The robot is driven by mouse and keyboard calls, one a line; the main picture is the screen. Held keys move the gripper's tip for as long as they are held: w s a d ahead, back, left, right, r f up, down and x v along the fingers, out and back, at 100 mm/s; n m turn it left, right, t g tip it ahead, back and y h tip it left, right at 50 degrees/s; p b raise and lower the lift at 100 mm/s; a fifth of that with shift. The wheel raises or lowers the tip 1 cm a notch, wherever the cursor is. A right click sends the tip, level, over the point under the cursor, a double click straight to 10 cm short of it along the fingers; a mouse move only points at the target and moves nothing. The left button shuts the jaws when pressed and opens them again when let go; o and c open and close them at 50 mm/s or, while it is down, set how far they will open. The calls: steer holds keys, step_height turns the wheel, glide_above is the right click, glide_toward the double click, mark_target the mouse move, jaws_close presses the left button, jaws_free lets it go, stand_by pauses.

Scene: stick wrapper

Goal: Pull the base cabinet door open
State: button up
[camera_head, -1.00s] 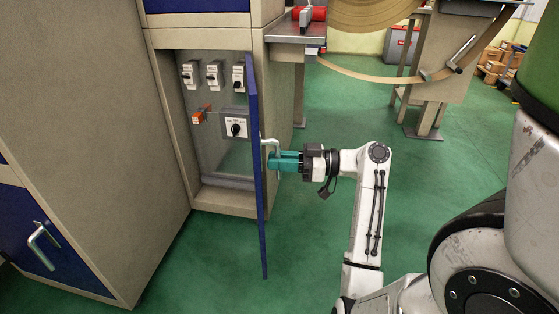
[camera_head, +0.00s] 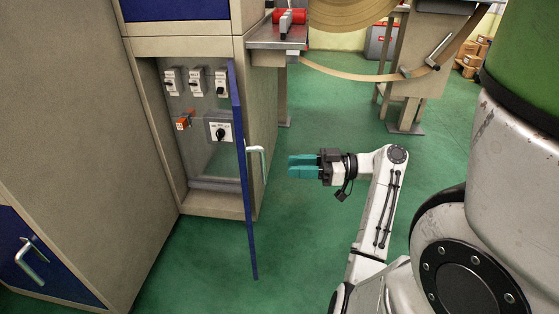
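The blue base cabinet door (camera_head: 243,180) stands wide open and shows nearly edge-on, swung out toward me. Its silver bar handle (camera_head: 257,160) is on the door's right-hand face. The base cabinet (camera_head: 217,205) is beige, and its inside shows several switches and a large rotary switch (camera_head: 221,131). My gripper (camera_head: 292,166) with teal fingers is to the right of the handle, apart from it, with a strip of green floor between. The fingers point left and look parted by a narrow gap, with nothing between them.
A second blue door (camera_head: 35,262) with a silver handle is at the lower left. A metal side table (camera_head: 275,38) and a machine with a large round roll (camera_head: 350,14) stand behind. Green floor (camera_head: 325,230) is clear around my arm. Boxes are far right.

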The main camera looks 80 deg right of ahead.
steer(key=shift+v, duration=1.25)
